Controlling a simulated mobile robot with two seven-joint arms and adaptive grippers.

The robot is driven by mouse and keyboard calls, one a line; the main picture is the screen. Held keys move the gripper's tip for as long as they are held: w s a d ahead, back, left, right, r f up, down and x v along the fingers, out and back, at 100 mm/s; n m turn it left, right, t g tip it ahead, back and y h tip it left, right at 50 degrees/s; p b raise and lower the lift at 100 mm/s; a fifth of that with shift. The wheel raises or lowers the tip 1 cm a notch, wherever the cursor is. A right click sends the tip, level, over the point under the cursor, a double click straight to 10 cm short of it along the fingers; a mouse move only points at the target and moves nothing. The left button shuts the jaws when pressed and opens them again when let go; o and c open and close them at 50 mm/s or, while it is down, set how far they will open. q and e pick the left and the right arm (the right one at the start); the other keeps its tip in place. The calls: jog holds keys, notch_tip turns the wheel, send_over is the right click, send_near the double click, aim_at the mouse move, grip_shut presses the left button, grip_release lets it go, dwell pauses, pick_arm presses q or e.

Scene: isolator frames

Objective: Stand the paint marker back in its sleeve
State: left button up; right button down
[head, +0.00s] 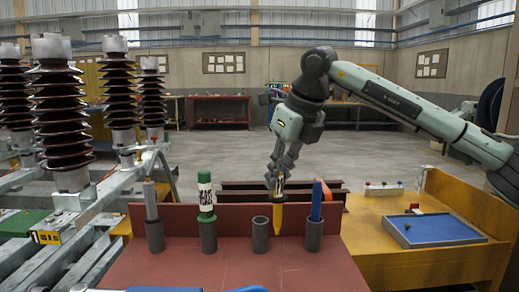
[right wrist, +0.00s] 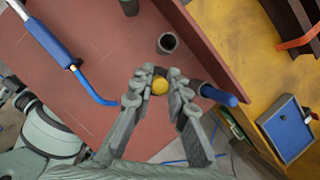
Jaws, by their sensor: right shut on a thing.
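My right gripper (head: 277,182) is shut on the yellow paint marker (head: 278,218), which hangs upright, tapered end down, above the red bench. In the right wrist view the marker's round yellow end (right wrist: 159,86) shows between the fingers (right wrist: 159,77). An empty dark grey sleeve (head: 261,236) stands on the bench, just left of the marker in the head view. Its open mouth (right wrist: 167,43) shows beyond the fingers in the right wrist view, apart from the marker. My left gripper is not in view.
Neighbouring sleeves hold a blue marker (head: 316,200), a green-and-white marker (head: 206,194) and a grey one (head: 151,200). A low red panel (head: 235,214) runs behind them. A blue-handled tool (right wrist: 52,43) lies at the bench front. A blue tray (head: 435,229) is on the right.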

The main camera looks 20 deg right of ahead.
pick_arm(q)
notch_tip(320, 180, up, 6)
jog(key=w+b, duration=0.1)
jog(key=b, duration=0.1)
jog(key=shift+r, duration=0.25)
pick_arm(e)
jog(key=w+a+r+m, duration=0.1)
jog(key=w, duration=0.6)
jog(key=shift+w+a+r, duration=0.15)
jog(key=shift+w+r, duration=0.15)
jog(key=shift+r, duration=0.1)
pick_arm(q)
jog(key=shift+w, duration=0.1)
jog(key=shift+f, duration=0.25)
